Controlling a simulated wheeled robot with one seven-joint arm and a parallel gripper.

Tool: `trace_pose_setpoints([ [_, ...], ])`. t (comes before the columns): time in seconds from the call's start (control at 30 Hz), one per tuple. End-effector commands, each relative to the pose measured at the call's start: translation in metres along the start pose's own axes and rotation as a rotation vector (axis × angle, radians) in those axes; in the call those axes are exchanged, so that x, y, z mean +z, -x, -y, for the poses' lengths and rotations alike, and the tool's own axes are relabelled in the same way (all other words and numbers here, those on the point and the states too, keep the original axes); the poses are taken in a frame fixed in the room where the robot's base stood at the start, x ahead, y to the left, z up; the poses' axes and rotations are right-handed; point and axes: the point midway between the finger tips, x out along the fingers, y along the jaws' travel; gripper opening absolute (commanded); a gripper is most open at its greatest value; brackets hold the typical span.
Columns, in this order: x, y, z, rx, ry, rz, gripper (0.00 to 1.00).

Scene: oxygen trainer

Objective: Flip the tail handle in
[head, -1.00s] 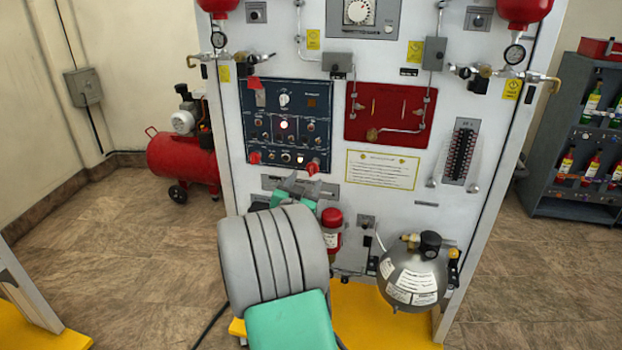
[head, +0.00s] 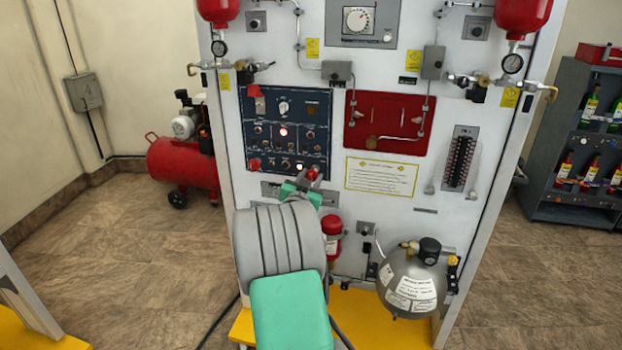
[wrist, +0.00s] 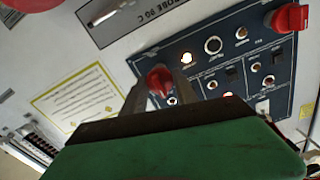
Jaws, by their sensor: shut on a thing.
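A dark blue control panel (head: 287,130) on the white trainer board carries several red handles. My gripper (head: 306,182) is at the panel's lower right corner, with its fingers around the red handle (head: 313,174) there. In the wrist view the same red handle (wrist: 158,80) sits between the two grey fingertips (wrist: 157,93), and the gripper is shut on it. A second red handle (head: 253,164) is at the panel's lower left, and it also shows in the wrist view (wrist: 290,18). A third one (head: 254,90) is at the upper left. No label naming the tail handle is readable.
Right of the blue panel are a red panel (head: 388,124) and a yellow-bordered placard (head: 381,177). A red cylinder (head: 331,240) and a silver tank (head: 408,282) sit lower down. A red compressor (head: 180,168) stands on the floor at left.

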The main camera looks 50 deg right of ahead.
Motion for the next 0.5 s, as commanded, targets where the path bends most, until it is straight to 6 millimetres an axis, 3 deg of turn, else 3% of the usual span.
trace_pose_setpoints([
  [0.33, -0.0001, 0.0002, 0.0009, -0.002, -0.001, 0.000, 0.01],
  [0.5, -0.0001, 0.0003, 0.0012, -0.002, -0.001, 0.000, 0.00],
])
